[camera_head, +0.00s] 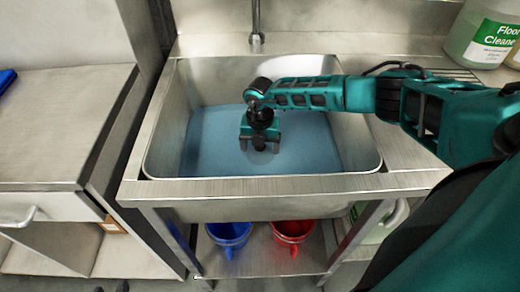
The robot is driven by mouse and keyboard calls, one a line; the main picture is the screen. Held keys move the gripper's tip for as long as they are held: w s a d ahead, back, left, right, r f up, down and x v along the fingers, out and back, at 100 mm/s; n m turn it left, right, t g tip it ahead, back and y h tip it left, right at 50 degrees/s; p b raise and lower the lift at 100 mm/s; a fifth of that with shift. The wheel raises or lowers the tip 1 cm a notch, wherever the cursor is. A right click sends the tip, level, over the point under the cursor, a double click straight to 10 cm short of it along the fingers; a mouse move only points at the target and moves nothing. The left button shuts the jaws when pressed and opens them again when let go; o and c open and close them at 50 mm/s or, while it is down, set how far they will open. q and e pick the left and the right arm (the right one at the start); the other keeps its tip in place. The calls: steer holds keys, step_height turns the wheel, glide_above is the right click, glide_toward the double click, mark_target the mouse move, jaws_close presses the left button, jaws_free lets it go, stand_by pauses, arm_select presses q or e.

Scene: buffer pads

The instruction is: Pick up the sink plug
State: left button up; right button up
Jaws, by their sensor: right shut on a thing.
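A steel sink (160,128) holds bluish water (215,140). My right arm reaches in from the right over the basin. My right gripper (260,146) points down into the middle of the sink, at the water. A small dark round thing, likely the sink plug (259,144), shows between its fingers, and the gripper is shut on it. Most of the plug is hidden by the gripper, and I cannot tell how far it is from the drain. My left gripper is not in view.
A faucet (257,38) stands behind the basin. Floor cleaner bottles (481,38) stand at the back right. A blue bucket (229,234) and a red bucket (293,232) sit on the shelf below. A cabinet (60,125) stands at the left.

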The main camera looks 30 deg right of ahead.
arm_select(q)
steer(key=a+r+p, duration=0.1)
steer(key=p, duration=0.2)
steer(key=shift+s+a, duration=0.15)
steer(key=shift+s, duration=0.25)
arm_select(e)
step_height(320, 180, up, 20)
